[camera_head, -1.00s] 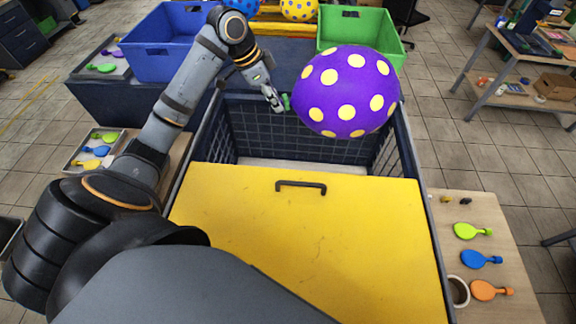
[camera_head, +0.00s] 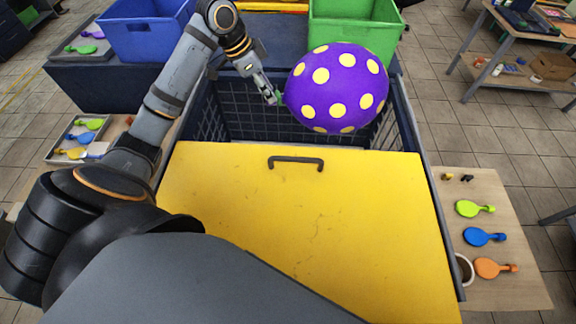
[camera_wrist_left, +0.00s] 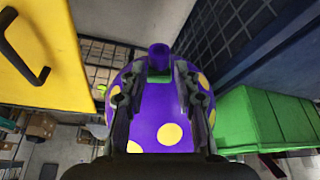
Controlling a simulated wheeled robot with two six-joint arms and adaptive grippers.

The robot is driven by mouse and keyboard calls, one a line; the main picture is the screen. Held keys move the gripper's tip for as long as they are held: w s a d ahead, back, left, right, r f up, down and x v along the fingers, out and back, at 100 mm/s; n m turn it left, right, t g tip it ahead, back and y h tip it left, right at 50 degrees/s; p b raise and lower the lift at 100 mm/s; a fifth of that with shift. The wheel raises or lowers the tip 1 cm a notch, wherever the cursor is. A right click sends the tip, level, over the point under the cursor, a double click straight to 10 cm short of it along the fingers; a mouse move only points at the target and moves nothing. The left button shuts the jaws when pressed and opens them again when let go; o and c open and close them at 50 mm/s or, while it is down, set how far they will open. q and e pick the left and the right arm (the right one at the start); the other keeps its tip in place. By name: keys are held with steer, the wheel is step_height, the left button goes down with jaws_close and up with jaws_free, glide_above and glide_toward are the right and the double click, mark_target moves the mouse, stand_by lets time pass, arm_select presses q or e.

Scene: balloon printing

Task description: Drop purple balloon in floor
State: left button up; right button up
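The purple balloon (camera_head: 309,94) with yellow dots is off the ground over the open back part of the dark mesh cart, in front of the green bin. My left gripper (camera_head: 273,97) is at the balloon's left side, where its neck end is. In the left wrist view, the balloon's purple neck (camera_wrist_left: 159,58) stands between the two fingers (camera_wrist_left: 155,85), and the round body fills the space behind them. The fingers appear shut on it, though the exact contact is hard to see. My right gripper is not in view. The floor (camera_head: 440,110) shows as grey tiles around the cart.
A yellow lid (camera_head: 290,220) with a black handle covers the cart's front. A blue bin (camera_head: 150,38) and a green bin (camera_head: 355,35) stand behind. A side table (camera_head: 500,210) at the right holds several flat balloons. Tiled floor is open at the right.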

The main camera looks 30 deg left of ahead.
arm_select(q)
steer(key=shift+o, duration=1.2)
steer(key=v, duration=1.2)
steer(key=shift+f, duration=0.1)
